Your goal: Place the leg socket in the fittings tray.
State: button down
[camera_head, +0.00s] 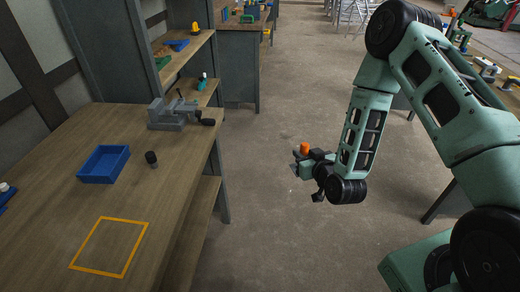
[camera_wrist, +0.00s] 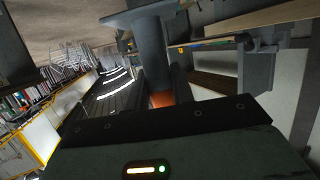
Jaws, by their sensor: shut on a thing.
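My gripper (camera_head: 299,167) is out over the floor, right of the workbench, and shut on a grey piece. In the wrist view this piece, which I take for the leg socket (camera_wrist: 150,48), is a tube with a wide flange between the fingers (camera_wrist: 160,88). An orange patch shows at its lower end; I cannot tell what it belongs to. The blue open tray (camera_head: 104,177), which looks like the fittings tray, sits on the workbench left of my gripper, well apart from it. Its visible inside looks empty.
A small black cylinder (camera_head: 151,159) stands right of the tray on the workbench (camera_head: 60,215). A grey vise (camera_head: 172,114) stands behind it. An orange square outline (camera_head: 133,250) marks the bench top in front. Open floor (camera_head: 262,210) lies between bench and arm.

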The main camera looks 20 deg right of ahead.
aim_at(107, 167)
jog(key=i+l+u, duration=0.1)
jog(key=l+u, duration=0.35)
jog(key=i+l+u, duration=0.1)
jog(key=l+u, duration=0.2)
jog(key=u, duration=0.15)
